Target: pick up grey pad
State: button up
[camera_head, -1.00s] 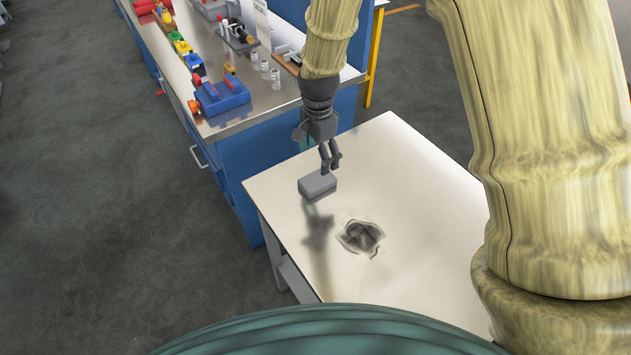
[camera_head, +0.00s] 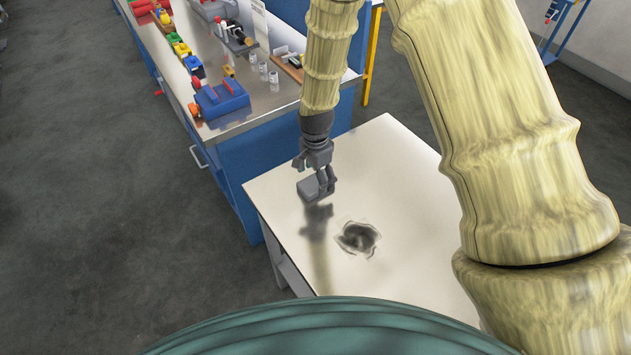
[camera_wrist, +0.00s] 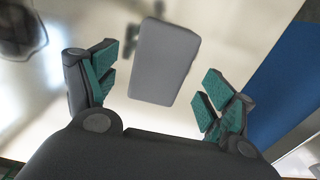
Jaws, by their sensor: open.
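The grey pad (camera_head: 308,189) is a small block lying on the pale table (camera_head: 400,160), near its left edge. In the wrist view the grey pad (camera_wrist: 165,62) lies beyond the fingertips, about centred in the gap between them and slightly tilted. My gripper (camera_head: 325,190) is just above the pad in the head view and covers part of its right side. In the wrist view my gripper (camera_wrist: 163,90) is open, with green finger faces on both sides and nothing between them. I cannot tell how high the fingertips are above the table.
A dark crumpled-looking patch (camera_head: 358,238) lies on the table to the right of and nearer than the pad. The table's right side is clear.

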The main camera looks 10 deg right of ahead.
jog(key=shift+f+p, duration=0.3)
jog(key=shift+f, duration=0.75)
jog(key=shift+c, duration=0.2)
jog(key=c, duration=1)
jog(key=shift+r, duration=0.15)
jog(key=shift+r+b, duration=0.45)
jog(key=shift+b, duration=0.1)
jog(key=shift+s+a+r+b, duration=0.1)
jog(key=shift+s+r+b, duration=0.05)
jog(key=shift+r+b, duration=0.35)
jog(key=shift+s+r+b, duration=0.1)
jog(key=shift+r+b, duration=0.3)
jog(key=shift+r, duration=0.2)
jog(key=s+a+b, duration=0.1)
jog(key=s+a, duration=0.1)
jog(key=s, duration=0.2)
jog(key=s+a+r+b, duration=0.1)
jog(key=s+a+b, duration=0.1)
jog(key=s, duration=0.3)
jog(key=s+a+b, duration=0.1)
jog(key=s+a, duration=0.1)
jog(key=s, duration=0.3)
jog(key=shift+s+r+b, duration=0.15)
jog(key=shift+r+b, duration=0.2)
jog(key=shift+b, duration=0.05)
